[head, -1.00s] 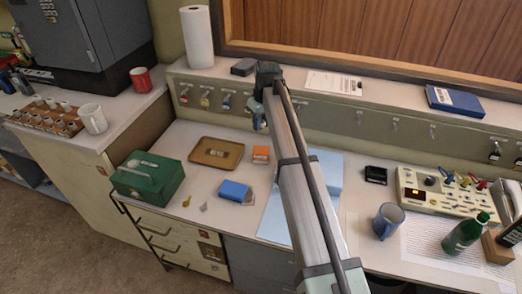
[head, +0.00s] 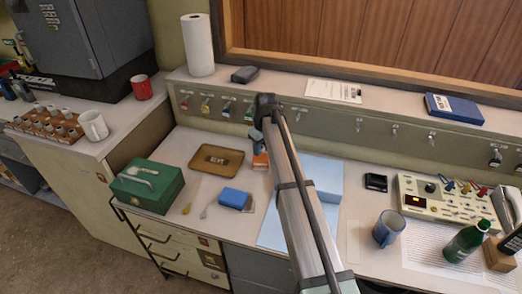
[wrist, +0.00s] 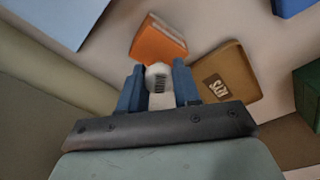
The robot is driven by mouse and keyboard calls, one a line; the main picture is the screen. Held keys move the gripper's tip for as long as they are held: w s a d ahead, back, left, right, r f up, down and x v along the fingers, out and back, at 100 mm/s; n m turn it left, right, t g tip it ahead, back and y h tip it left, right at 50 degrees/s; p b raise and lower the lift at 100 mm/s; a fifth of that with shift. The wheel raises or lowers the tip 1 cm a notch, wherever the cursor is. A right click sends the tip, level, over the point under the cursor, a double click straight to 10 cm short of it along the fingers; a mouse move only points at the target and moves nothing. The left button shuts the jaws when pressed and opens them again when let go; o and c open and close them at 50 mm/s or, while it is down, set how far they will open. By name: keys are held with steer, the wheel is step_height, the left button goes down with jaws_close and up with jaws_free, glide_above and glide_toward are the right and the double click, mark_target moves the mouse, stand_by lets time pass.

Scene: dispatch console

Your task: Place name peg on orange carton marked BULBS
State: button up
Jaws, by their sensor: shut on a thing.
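My gripper (wrist: 158,88) is shut on a small white peg (wrist: 158,72) with dark marks on its end, in the wrist view. The orange carton (wrist: 160,40) lies just beyond the peg in that view; whether they touch cannot be told. In the head view the carton (head: 261,161) stands on the desk, partly hidden by my arm. My gripper (head: 257,140) is over its back side there. The word on the carton is not readable, and the peg cannot be made out in the head view.
A brown tray (head: 205,167) with a label lies left of the carton. A blue carton (head: 233,198), a green cash box (head: 150,190) and small keys are nearer. A panel with hooks (head: 330,122) stands behind.

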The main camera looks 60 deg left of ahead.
mark_target(264, 148)
steer(key=shift+f, duration=0.7)
steer(key=shift+f, duration=0.15)
steer(key=o, duration=1)
steer(key=r, duration=0.4)
steer(key=d+r, duration=0.1)
steer(key=r, duration=0.7)
steer(key=shift+w+d+r, duration=0.15)
steer(key=shift+d, duration=0.1)
